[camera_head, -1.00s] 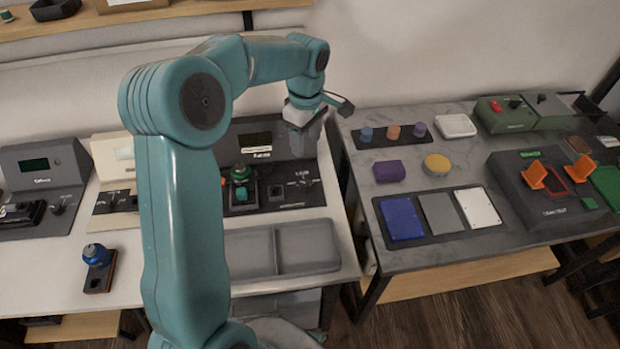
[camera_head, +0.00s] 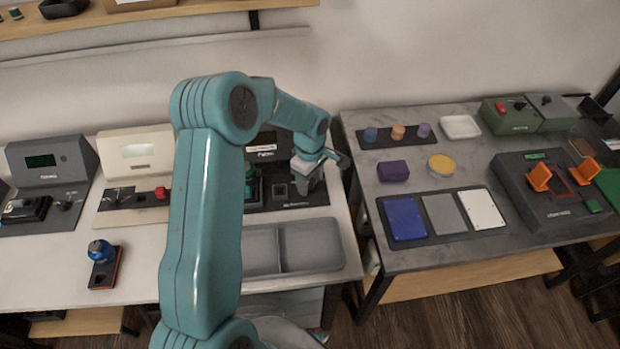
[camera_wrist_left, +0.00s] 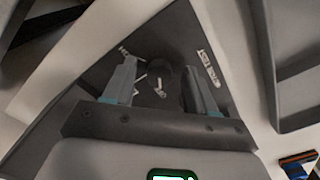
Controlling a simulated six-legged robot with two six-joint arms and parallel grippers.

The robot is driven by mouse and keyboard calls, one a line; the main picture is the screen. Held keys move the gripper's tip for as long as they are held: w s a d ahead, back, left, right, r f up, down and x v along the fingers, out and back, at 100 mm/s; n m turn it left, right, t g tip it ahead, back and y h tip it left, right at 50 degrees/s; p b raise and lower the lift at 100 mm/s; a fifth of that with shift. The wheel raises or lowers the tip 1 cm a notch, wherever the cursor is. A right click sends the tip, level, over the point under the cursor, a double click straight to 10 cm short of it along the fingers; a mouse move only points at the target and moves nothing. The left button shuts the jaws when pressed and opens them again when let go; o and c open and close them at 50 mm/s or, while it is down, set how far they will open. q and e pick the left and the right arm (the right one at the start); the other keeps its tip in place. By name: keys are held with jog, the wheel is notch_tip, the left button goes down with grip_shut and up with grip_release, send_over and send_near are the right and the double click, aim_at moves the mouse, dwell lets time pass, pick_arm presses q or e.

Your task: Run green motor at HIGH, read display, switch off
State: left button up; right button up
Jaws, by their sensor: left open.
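The green motor (camera_head: 250,184) stands in the dark test station behind my left arm, which partly hides it. The station's upright housing (camera_head: 284,143) is also partly covered by the arm, and its display cannot be read. My left gripper (camera_head: 302,187) is open and points down over the right part of the station's panel. In the left wrist view its two fingers (camera_wrist_left: 160,88) are apart, on either side of a dark round knob (camera_wrist_left: 163,78) with white marks around it. Whether the fingers touch the knob cannot be told.
A grey two-compartment tray (camera_head: 312,246) lies in front of the station. A cream station (camera_head: 136,151) and another dark station (camera_head: 45,160) stand to the left, with a blue motor (camera_head: 100,250) in front. The right table (camera_head: 440,255) holds pads, pucks and a clamp fixture.

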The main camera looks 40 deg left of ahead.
pick_arm(q)
grip_shut()
